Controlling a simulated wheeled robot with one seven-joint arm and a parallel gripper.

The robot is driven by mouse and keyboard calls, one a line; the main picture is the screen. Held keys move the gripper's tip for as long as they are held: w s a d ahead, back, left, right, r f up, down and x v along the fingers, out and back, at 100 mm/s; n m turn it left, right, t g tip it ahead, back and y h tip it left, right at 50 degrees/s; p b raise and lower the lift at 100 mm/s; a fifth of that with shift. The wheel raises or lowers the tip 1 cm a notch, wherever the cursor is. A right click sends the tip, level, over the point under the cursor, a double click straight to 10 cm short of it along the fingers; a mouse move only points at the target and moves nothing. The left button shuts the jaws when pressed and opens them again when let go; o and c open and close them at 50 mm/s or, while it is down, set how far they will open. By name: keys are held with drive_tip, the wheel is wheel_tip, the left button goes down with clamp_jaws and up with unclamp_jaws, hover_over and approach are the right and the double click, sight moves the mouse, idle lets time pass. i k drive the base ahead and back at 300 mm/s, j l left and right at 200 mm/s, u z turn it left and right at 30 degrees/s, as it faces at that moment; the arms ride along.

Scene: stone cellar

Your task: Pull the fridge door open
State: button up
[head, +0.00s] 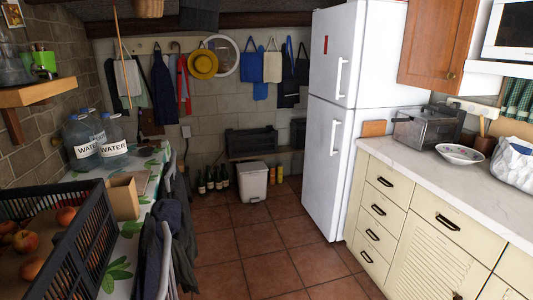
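The white fridge (325,178) stands at the right of the head view, beyond the end of the counter. It has a smaller upper door (332,55) and a taller lower door, and both look shut. The upper door has a vertical white handle (341,78) near its right edge. The lower door has a similar handle (335,137), also near its right edge. My gripper is not in view, so I cannot see what it holds.
A marble-topped counter (450,178) with cream drawers runs along the right. A table (122,172) with water bottles and a black crate (92,245) lines the left, with a chair draped in clothes beside it. A white bin (252,183) stands at the back. The tiled floor (265,240) between is clear.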

sight(329, 124)
drive_tip(key=i, duration=2.8)
drive_tip(key=i+j+z, duration=0.15)
drive_tip(key=i, duration=0.75)
drive_tip(key=i+z, duration=0.15)
drive_tip(key=i, duration=0.1)
